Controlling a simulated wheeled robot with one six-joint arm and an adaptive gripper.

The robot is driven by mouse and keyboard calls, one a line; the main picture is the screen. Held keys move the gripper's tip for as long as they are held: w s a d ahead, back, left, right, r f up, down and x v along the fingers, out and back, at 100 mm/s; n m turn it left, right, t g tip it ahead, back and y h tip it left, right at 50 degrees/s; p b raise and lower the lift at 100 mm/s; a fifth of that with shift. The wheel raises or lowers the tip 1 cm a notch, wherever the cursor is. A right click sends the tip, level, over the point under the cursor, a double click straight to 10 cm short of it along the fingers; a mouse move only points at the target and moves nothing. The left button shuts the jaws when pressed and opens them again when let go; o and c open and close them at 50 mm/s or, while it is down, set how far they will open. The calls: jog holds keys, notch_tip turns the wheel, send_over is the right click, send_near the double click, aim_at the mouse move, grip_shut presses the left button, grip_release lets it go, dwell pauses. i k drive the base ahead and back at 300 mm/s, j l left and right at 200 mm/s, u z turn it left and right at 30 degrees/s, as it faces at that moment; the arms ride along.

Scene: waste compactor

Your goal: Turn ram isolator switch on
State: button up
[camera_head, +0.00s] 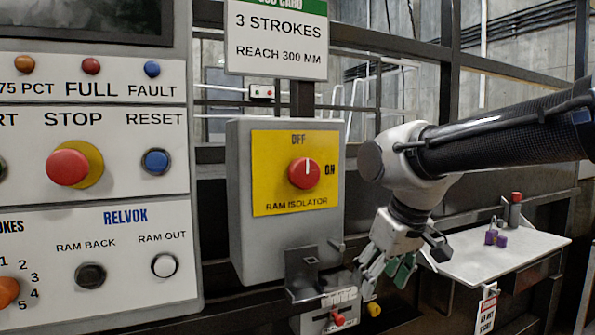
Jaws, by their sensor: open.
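The ram isolator switch (304,173) is a red round knob on a yellow plate (270,200) on the front of a grey box (245,245). Its white pointer line stands upright, toward the OFF mark at the top. The ON mark is to the right of the knob. My gripper (384,274) is open and points downward, to the right of and below the box. It is apart from the knob and I see nothing between its fingers. Part of the fingers has green pads.
A control panel (95,215) with buttons and lamps stands at the left. A white shelf (520,250) with small items is at the right.

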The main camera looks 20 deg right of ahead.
aim_at(304, 173)
jog(key=k+j, duration=1.05)
jog(key=j, duration=0.15)
jog(key=i+j+z, duration=0.05)
